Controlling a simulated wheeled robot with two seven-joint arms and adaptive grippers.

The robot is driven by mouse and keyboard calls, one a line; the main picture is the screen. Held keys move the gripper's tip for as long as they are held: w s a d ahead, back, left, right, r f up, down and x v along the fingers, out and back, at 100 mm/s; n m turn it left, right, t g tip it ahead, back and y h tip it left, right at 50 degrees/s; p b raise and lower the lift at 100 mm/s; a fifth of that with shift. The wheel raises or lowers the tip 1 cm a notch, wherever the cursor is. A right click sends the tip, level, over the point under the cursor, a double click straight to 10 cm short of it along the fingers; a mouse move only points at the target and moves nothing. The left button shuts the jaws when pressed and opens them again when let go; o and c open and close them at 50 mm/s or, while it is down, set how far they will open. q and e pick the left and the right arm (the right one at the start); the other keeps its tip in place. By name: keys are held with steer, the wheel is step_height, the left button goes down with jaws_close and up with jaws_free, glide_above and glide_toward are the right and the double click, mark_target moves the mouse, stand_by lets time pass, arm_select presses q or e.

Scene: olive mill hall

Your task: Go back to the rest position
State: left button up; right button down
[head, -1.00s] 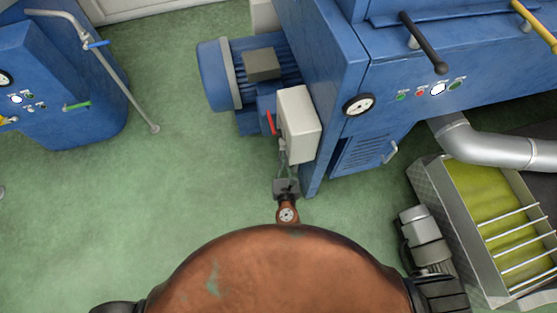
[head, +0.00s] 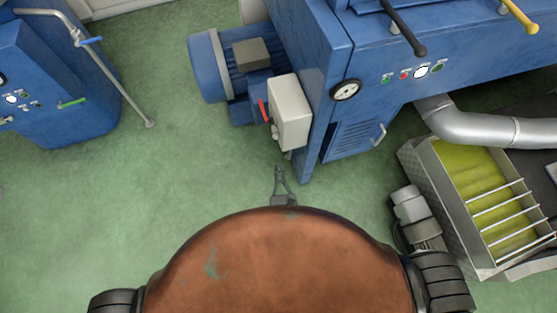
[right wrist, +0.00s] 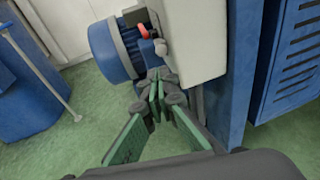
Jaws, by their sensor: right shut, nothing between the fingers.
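My right gripper (head: 281,172) shows just above the top of my copper-coloured body in the head view. Its fingers are shut with nothing between them, and it points toward the blue machine. In the right wrist view the finger tips (right wrist: 157,80) meet, in front of the floor and below a grey switch box (right wrist: 192,40). In the head view the switch box (head: 290,112) with its red lever (head: 263,111) stands beyond the gripper, with a gap of floor visible between them. My left gripper is not in view.
A blue machine (head: 325,60) with a motor (head: 215,65) stands ahead and to the right. A steel trough (head: 425,180) of yellow-green liquid is at the right. Another blue cabinet (head: 60,90) stands at the left. Green floor (head: 120,200) is open at the left.

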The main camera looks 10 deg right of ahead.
steer(key=shift+s+r, duration=0.1)
steer(key=shift+s, duration=0.35)
stand_by(0.3)
